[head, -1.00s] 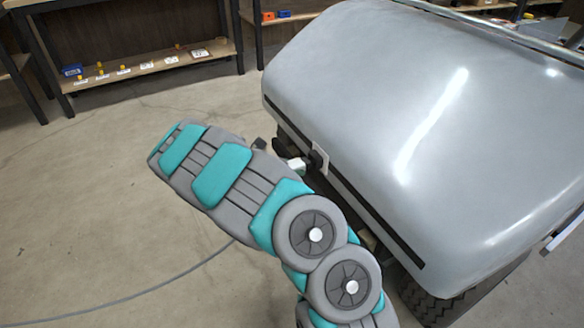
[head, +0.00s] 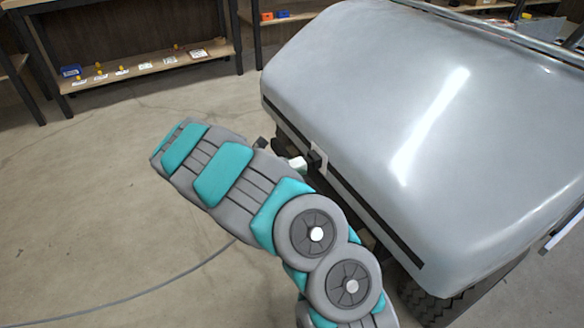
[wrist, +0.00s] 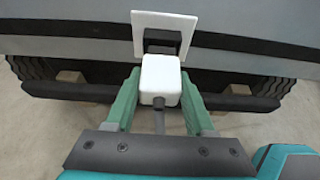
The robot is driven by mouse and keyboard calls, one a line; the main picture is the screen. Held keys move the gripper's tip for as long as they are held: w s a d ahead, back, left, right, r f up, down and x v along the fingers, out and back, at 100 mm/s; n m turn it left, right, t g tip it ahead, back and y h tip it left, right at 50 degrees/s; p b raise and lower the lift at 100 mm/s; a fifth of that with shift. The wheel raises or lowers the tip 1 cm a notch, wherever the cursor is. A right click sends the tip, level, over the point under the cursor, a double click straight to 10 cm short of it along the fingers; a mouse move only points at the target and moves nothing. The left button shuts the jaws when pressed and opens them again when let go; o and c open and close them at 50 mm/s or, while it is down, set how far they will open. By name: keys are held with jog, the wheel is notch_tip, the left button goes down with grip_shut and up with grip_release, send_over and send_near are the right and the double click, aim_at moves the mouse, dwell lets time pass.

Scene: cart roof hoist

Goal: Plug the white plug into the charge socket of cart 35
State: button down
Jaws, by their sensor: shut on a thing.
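The white plug (wrist: 160,82) is held between the green fingers of my gripper (wrist: 161,78), with its grey cable running back toward the wrist. It also shows as a small white block in the head view (head: 297,163). The charge socket (wrist: 187,38) is a white square frame around a dark middle on the cart's end, straight ahead of the plug. It shows in the head view (head: 321,153) just right of the plug. The plug's front lies close to the frame's lower opening; I cannot tell whether they touch. No cart number is readable on the grey cart (head: 400,110).
A dark bumper bar (wrist: 60,92) runs below the socket. A cable (head: 150,293) lies on the floor at the lower left. A shelf (head: 150,68) with small items stands at the back left.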

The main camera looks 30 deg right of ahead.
aim_at(292, 164)
jog(key=shift+d, duration=1.2)
jog(key=shift+c, duration=0.9)
grip_release()
jog(key=shift+a, duration=0.1)
jog(key=v, duration=0.7)
jog(key=shift+a+r+b, duration=0.2)
jog(key=shift+a+b, duration=0.05)
jog(key=shift+b, duration=0.1)
jog(key=s+d+r+m+g+y, duration=0.1)
jog(key=s+r+m+g+y, duration=0.15)
jog(key=s+r+m, duration=0.55)
jog(key=s+d+r+m+g+y, duration=0.1)
jog(key=s+d+r+m+y, duration=0.15)
jog(key=s, duration=0.95)
jog(key=s+a+m+t+y, duration=0.1)
jog(key=s+a+m+y, duration=0.7)
jog(key=s+a, duration=0.9)
jog(key=s, duration=0.4)
jog(key=shift+f+y, duration=0.25)
jog(key=shift+y, duration=0.05)
